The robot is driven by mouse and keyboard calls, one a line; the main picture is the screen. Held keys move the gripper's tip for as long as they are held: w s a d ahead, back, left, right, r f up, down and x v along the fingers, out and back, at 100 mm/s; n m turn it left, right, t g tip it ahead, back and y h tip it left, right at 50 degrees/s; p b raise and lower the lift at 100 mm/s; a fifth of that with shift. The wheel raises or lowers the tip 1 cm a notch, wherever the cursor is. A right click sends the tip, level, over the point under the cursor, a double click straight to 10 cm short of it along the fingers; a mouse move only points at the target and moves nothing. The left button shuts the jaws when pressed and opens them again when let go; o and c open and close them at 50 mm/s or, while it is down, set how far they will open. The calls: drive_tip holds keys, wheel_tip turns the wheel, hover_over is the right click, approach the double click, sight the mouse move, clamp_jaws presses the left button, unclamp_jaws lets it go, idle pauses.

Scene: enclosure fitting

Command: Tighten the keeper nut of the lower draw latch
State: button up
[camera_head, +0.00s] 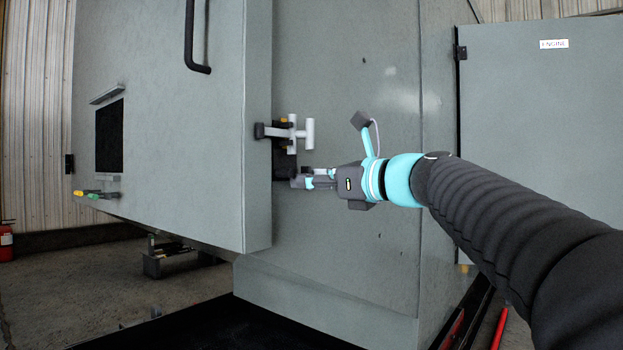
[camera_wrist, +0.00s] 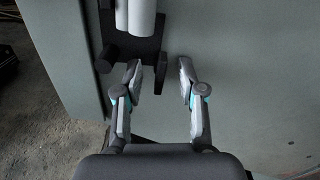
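The draw latch has a pale grey T-shaped handle (camera_head: 308,134) and a dark bracket (camera_head: 284,163) at the door edge, with small yellow parts by the handle. In the wrist view the pale handle (camera_wrist: 142,18) and dark bracket (camera_wrist: 128,52) are at the top. My gripper (camera_head: 301,182) is just below the handle, near the bracket's lower end. In the wrist view my gripper (camera_wrist: 160,72) is open. A dark prong of the bracket reaches down between its fingertips, and the left finger overlaps the bracket. I cannot make out the keeper nut, nor tell whether the fingers touch anything.
The grey door (camera_head: 160,130) stands left of the latch, with a black pull handle (camera_head: 197,50) above. Tools with yellow and green grips (camera_head: 92,194) sit at its lower left. The wall right of the latch is mostly bare.

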drive_tip(key=v, duration=1.2)
idle(0.5)
